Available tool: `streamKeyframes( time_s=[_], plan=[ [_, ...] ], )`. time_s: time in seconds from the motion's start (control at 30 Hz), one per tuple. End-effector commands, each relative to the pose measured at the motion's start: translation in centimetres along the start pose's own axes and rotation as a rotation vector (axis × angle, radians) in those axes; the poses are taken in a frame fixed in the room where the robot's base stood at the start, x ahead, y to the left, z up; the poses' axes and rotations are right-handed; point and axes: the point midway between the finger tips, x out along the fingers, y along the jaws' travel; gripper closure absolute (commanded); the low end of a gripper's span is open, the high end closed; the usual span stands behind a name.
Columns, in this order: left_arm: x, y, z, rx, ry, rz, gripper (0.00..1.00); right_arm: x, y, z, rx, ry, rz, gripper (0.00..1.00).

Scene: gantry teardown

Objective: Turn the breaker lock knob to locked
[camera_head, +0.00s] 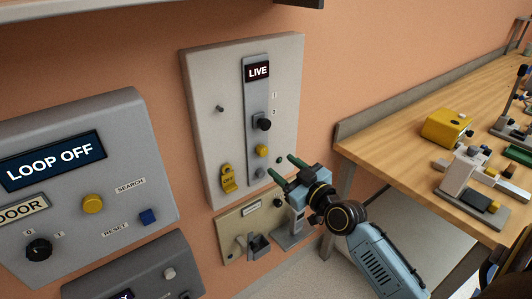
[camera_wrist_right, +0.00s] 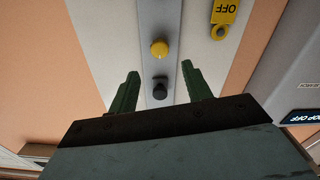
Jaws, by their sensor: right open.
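The black knob (camera_head: 262,121) is on the grey strip of the wall panel, below the LIVE display (camera_head: 258,71) and beside small marks that look like 1 and 0. In the upside-down right wrist view the black knob (camera_wrist_right: 160,88) appears between my right gripper's green fingers. My right gripper (camera_head: 281,159) is open and empty, in front of the panel's lower right part, and looks lower than the knob in the head view. I see no contact with the knob. The knob's exact pointer direction is too small to tell. My left gripper is not in view.
A grey LOOP OFF console (camera_head: 120,150) stands left. A lower beige panel (camera_head: 235,222) is under the main panel. A wooden bench (camera_head: 400,125) with equipment is at right.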

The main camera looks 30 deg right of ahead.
Motion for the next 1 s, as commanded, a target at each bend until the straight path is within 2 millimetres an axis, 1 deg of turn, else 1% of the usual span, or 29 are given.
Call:
streamKeyframes(
  time_s=[0.03, 0.2, 0.4, 0.5, 0.6, 0.87, 0.9, 1.0],
  plan=[
    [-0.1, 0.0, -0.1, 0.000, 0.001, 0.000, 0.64, 1.1, 0.0, -0.1, 0.002, 0.002, 0.001, 0.51],
    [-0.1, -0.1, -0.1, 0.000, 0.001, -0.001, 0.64, 4.2, 0.0, -0.1, 0.003, 0.001, 0.001, 0.51],
    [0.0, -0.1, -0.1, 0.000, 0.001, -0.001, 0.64, 7.0, 0.0, 0.0, 0.003, -0.001, 0.000, 0.51],
    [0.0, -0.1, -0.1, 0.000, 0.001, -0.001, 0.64, 7.8, 0.0, 0.1, 0.001, -0.002, 0.000, 0.51],
    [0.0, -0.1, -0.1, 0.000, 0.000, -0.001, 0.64, 8.2, 0.0, 0.1, 0.000, -0.002, -0.001, 0.51],
    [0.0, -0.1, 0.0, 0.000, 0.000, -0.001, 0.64, 8.3, -0.1, 0.1, 0.000, -0.002, -0.001, 0.51],
    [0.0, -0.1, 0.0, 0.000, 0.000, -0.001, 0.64, 8.3, -0.1, 0.1, 0.000, -0.002, -0.001, 0.52],
    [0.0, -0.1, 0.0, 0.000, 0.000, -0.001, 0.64, 8.3, -0.1, 0.1, 0.000, -0.002, -0.001, 0.65]
  ],
)
